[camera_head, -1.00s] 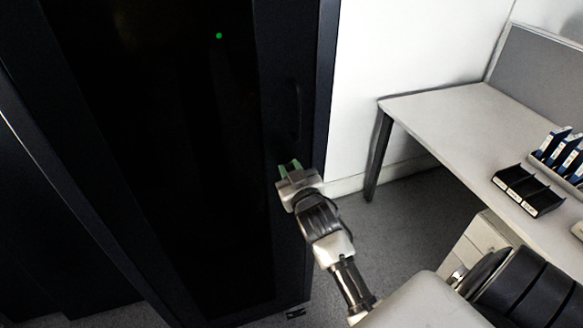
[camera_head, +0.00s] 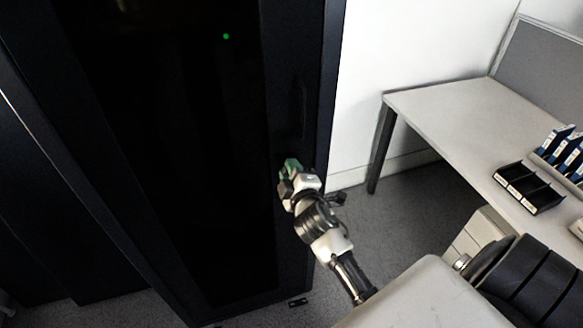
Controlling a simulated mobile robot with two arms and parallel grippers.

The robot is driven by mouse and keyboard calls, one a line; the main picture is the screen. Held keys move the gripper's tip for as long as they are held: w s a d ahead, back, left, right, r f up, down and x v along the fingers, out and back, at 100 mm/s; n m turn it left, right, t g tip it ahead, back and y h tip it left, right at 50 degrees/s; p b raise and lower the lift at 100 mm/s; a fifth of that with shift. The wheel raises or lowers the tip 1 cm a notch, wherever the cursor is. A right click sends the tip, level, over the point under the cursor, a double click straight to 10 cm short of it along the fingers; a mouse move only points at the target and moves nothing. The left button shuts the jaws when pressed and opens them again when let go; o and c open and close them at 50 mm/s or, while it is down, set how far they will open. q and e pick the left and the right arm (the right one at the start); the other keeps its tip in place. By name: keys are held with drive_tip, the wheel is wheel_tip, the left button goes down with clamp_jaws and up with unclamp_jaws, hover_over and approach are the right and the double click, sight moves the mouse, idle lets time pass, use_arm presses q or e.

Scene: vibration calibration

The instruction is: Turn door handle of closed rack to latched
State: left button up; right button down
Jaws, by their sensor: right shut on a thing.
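The closed black rack (camera_head: 170,150) fills the left and middle of the head view, with a small green light on its dark door. The door handle (camera_head: 301,105) is a dark upright shape near the door's right edge, hard to make out against the black frame. My right gripper (camera_head: 290,166), with green fingertips, is at the lower end of the handle, close against the door. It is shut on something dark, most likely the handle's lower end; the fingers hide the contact. My left gripper is not in view.
A light desk (camera_head: 455,120) with a black tray (camera_head: 529,187) and several blue binders (camera_head: 560,148) stands on the right. A white wall (camera_head: 410,50) is behind. Grey carpet (camera_head: 400,235) lies free between rack and desk.

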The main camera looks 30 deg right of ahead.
drive_tip(key=n, duration=0.4)
drive_tip(key=shift+a+f+n, duration=0.1)
drive_tip(key=shift+f+n, duration=0.2)
drive_tip(key=shift+n, duration=0.1)
idle(0.5)
drive_tip(key=c, duration=1)
unclamp_jaws()
drive_tip(key=shift+o, duration=0.2)
drive_tip(key=b+v, duration=0.2)
drive_tip(key=v, duration=0.8)
drive_tip(key=shift+s, duration=0.3)
drive_tip(key=shift+a, duration=0.15)
